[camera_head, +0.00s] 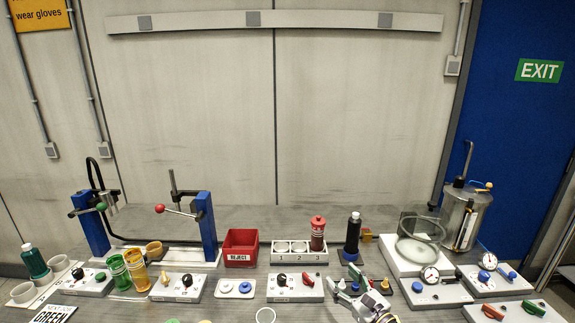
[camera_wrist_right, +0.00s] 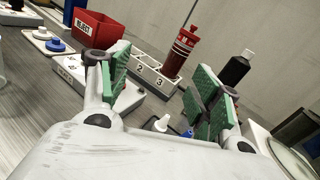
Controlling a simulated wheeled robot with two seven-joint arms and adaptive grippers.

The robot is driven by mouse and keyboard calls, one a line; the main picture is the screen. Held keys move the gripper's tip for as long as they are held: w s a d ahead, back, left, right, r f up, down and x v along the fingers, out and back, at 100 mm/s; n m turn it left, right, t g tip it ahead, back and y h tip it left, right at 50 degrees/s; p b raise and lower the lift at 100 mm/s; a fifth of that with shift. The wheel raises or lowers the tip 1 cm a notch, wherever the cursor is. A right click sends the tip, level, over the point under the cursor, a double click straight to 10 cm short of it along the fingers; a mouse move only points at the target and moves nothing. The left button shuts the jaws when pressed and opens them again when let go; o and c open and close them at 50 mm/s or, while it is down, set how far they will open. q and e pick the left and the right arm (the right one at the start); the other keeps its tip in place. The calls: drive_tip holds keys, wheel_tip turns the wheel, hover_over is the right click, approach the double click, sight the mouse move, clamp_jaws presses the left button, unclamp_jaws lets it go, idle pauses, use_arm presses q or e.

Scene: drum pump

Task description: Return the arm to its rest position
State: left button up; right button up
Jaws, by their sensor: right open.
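My right gripper (camera_head: 362,287) is at the bottom of the head view, right of centre, above the front of the bench. Its two green-padded fingers are apart with nothing between them. In the right wrist view the open fingers (camera_wrist_right: 160,88) point toward the numbered rack (camera_wrist_right: 152,78) and the red bottle (camera_wrist_right: 180,52). The rack (camera_head: 284,247) also shows in the head view, with the red bottle (camera_head: 318,233) upright in its right end. My left gripper is not in view.
A black bottle (camera_head: 353,235) stands behind my right gripper. A red bin (camera_head: 240,246) is left of the rack. A steel drum (camera_head: 465,218) and a glass vessel (camera_head: 418,248) stand at the right. Panels with knobs (camera_head: 295,288) line the bench front. The space above the bench is clear.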

drive_tip(key=s+a+f+n+g+y, duration=0.2)
drive_tip(key=s+a+n+g, duration=0.2)
drive_tip(key=s+a+n, duration=0.45)
drive_tip(key=s+a+f+n+g+y, duration=0.15)
drive_tip(key=s+a+n+g, duration=0.35)
drive_tip(key=n, duration=0.7)
drive_tip(key=shift+s+d+f+n+g+h, duration=0.85)
drive_tip(key=shift+s+d+f+n+h, duration=2.35)
drive_tip(key=shift+d, duration=1.6)
drive_tip(key=shift+s+d+f+n+g+h, duration=0.85)
drive_tip(key=shift+s+d+f+n+h, duration=1.45)
drive_tip(key=shift+s+d, duration=2.1)
wheel_tip(320, 180, down, 32)
drive_tip(key=s+d+g, duration=0.1)
drive_tip(key=s, duration=0.1)
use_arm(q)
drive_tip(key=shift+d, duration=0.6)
use_arm(e)
drive_tip(key=s+d+f, duration=0.2)
drive_tip(key=s+f, duration=0.7)
drive_tip(key=s, duration=0.2)
drive_tip(key=s+d+f+g+h, duration=0.1)
drive_tip(key=s+d+f, duration=0.2)
drive_tip(key=s+f, duration=0.7)
drive_tip(key=shift+s, duration=0.4)
